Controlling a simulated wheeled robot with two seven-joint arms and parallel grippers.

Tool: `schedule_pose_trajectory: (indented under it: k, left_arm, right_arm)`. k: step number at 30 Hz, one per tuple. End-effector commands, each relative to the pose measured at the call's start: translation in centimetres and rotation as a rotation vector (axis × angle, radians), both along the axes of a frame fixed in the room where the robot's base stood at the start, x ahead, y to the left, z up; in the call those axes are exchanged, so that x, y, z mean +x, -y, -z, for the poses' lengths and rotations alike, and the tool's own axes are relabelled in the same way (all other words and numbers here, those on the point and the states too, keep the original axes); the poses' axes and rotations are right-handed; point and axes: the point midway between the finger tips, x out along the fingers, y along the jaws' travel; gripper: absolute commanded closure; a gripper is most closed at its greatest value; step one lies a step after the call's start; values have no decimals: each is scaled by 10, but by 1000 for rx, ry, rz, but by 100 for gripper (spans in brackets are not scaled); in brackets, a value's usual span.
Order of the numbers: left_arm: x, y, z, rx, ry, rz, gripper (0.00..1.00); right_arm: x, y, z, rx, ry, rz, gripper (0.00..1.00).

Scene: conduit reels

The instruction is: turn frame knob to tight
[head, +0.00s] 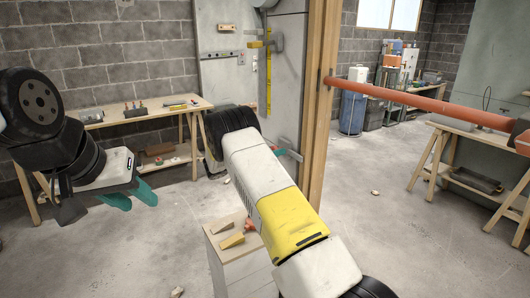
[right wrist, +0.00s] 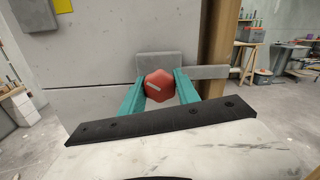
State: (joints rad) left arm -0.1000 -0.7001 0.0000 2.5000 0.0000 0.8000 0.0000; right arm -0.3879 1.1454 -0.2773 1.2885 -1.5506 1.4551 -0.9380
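The frame knob is a red six-sided knob (right wrist: 159,86) with a small pale slanted mark on its face. It sits before a grey plate (right wrist: 160,60) in the right wrist view. My right gripper (right wrist: 160,88) has one teal finger on each side of the knob, and both seem to touch it. In the head view my right arm hides the knob, and only a bit of a teal finger (head: 291,154) shows past it. My left gripper (head: 136,196) is open and empty, with teal fingers apart, far from the knob at the left.
A wooden workbench (head: 140,114) with tools stands behind my left arm. A wooden post (head: 319,100) rises just right of my right gripper. A long orange pipe (head: 400,95) runs right from the post. A small cabinet (head: 226,262) stands below my right arm.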

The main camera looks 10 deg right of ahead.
Motion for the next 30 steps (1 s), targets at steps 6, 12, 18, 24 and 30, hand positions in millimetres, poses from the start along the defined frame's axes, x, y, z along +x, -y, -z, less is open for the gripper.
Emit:
schedule_pose_trajectory:
  k: [6,12,18,24,30]
  left_arm:
    - [0,0,0,0,0,0,64]
    - [0,0,0,0,0,0,64]
    - [0,0,0,0,0,0,64]
    - [0,0,0,0,0,0,64]
    - [0,0,0,0,0,0,64]
  right_arm:
    - [0,0,0,0,0,0,100]
    - [0,0,0,5,15,-1,100]
    - [0,0,0,32,87,-2,100]
    - [0,-1,1,84,228,-2,100]
    - [1,-1,0,147,405,-3,100]
